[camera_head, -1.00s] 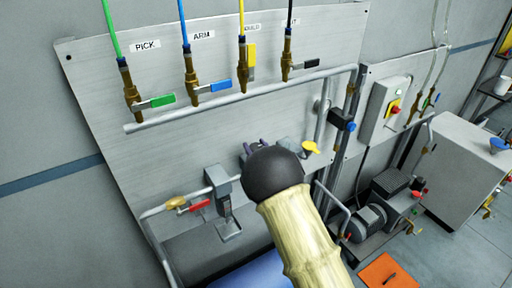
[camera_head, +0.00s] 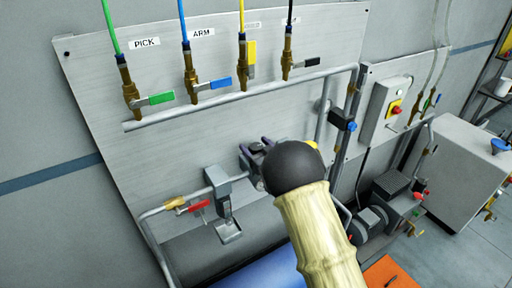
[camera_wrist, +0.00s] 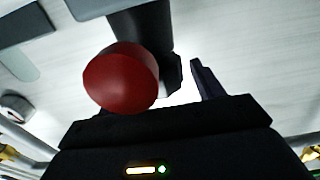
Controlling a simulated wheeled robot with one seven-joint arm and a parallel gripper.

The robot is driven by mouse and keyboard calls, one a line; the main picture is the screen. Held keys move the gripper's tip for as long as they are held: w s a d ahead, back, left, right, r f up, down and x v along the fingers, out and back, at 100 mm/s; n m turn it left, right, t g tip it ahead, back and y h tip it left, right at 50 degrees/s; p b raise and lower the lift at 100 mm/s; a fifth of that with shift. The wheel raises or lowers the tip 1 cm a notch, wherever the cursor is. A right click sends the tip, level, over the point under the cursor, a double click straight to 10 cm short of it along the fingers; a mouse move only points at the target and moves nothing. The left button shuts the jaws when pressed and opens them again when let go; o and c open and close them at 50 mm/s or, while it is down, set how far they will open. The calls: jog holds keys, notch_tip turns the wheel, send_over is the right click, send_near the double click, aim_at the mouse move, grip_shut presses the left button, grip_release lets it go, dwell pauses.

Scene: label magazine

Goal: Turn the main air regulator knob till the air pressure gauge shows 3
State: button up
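A red round knob (camera_wrist: 120,78) on a dark cylindrical body (camera_wrist: 145,25) is close up in the wrist view. I take it to be the main air regulator knob. My gripper (camera_head: 255,146) is low on the panel in the head view, with two dark prongs at its far side. In the wrist view its right finger stands clear of the knob, with a bright gap between them. The left finger is hidden, probably behind the knob. In the head view my dark wrist hides the knob. I cannot make out a gauge reading in either view.
Green (camera_head: 160,98), blue (camera_head: 220,83), yellow (camera_head: 251,55) and black (camera_head: 312,62) valve handles sit above the pipe. A red valve handle (camera_head: 199,206) and a grey fitting (camera_head: 222,190) are to the left. A switch box (camera_head: 384,110) and a pump (camera_head: 375,215) are to the right.

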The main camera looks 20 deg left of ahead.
jog(key=shift+d, duration=0.1)
jog(key=shift+s+d+f, duration=0.1)
jog(key=shift+s+d, duration=0.1)
jog(key=b+v, duration=0.6)
jog(key=v, duration=1)
jog(key=shift+s+d, duration=0.2)
jog(key=shift+s, duration=0.1)
jog(key=shift+w+d, duration=0.1)
